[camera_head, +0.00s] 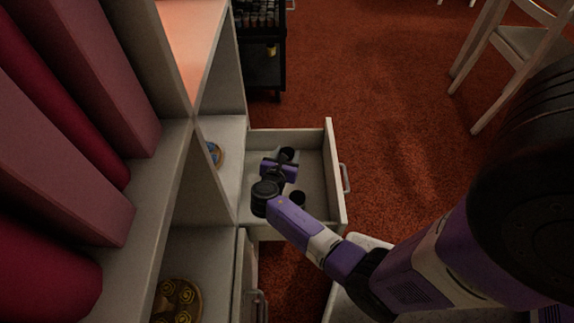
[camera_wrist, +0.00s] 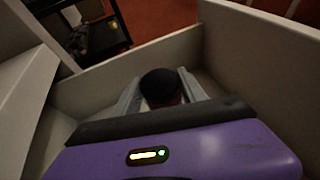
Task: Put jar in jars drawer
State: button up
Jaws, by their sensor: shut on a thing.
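The jars drawer (camera_head: 313,168) is a pale drawer pulled out of the shelf unit in the head view. It also shows around my gripper in the wrist view (camera_wrist: 255,50). My gripper (camera_wrist: 160,95) is inside the drawer's outline, between its walls, and is shut on a jar with a dark round lid (camera_wrist: 160,86). In the head view my wrist hides most of the gripper, and a dark round top (camera_head: 287,153) shows just beyond it. Another dark round thing (camera_head: 298,198) lies in the drawer near my wrist. I cannot tell if the held jar touches the drawer floor.
The shelf unit (camera_head: 215,180) stands close on the left, with pink and red upright things (camera_head: 70,130) in it. A gold-patterned round thing (camera_head: 178,300) sits on a lower shelf. A black rack (camera_head: 262,60) stands behind. A chair (camera_head: 515,45) is at right; red carpet between is clear.

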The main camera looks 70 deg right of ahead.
notch_tip(320, 180, down, 4)
jog(key=shift+f+b, duration=0.15)
jog(key=shift+b, duration=1.1)
jog(key=o, duration=1.5)
jog(key=shift+a+r, duration=0.2)
jog(key=shift+p+v, duration=2.55)
jog(key=shift+v, duration=3.25)
